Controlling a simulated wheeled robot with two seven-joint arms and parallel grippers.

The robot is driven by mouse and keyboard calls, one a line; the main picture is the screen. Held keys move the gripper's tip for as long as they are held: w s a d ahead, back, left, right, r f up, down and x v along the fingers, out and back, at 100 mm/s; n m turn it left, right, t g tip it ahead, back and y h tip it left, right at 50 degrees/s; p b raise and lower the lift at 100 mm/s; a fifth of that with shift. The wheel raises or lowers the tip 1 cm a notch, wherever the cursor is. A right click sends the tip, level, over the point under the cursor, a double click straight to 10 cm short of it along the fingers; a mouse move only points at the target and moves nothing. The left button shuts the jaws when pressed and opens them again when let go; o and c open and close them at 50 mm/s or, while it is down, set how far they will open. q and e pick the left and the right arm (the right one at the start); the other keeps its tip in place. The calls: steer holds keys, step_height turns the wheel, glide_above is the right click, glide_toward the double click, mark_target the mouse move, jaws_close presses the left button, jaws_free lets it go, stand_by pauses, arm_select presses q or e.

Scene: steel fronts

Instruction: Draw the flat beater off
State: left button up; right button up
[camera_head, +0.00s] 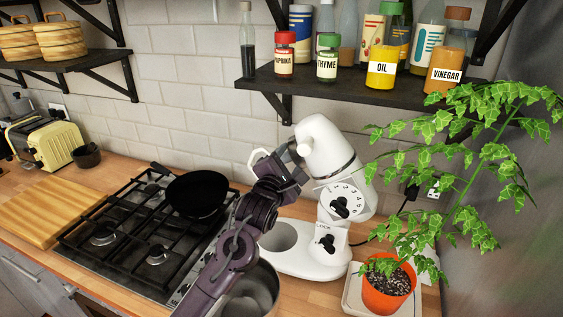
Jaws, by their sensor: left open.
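The white stand mixer (345,178) stands on the counter with its head tilted up. What looks like the white flat beater (257,164) shows at the left of the head, partly hidden behind my left gripper (288,160). My left gripper is at the beater's upper end, close to the mixer head, and is open. My arm hides its fingertips in part, so contact with the beater cannot be told. A metal mixing bowl (262,290) is low in the picture, partly behind my left arm. My right gripper is out of view.
A gas hob (120,240) with a black pan (197,193) lies left of my arm. A potted plant (388,287) crowds the mixer's right side. A shelf (330,88) with jars and bottles hangs above. A cutting board (52,212) lies far left.

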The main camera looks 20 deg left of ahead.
arm_select(q)
steer(key=w, duration=0.3)
steer(key=shift+a+f+p, duration=0.1)
steer(key=shift+a+p, duration=0.1)
steer(key=shift+p, duration=0.15)
steer(key=shift+w+f, duration=0.1)
steer(key=shift+w, duration=0.5)
steer(key=shift+s+d, duration=0.1)
steer(key=shift+c, duration=0.9)
steer(key=c, duration=0.5)
jaws_close()
steer(key=shift+c, duration=0.4)
jaws_free()
steer(key=shift+c, duration=1.2)
steer(key=shift+f, duration=0.1)
steer(key=shift+c, duration=0.5)
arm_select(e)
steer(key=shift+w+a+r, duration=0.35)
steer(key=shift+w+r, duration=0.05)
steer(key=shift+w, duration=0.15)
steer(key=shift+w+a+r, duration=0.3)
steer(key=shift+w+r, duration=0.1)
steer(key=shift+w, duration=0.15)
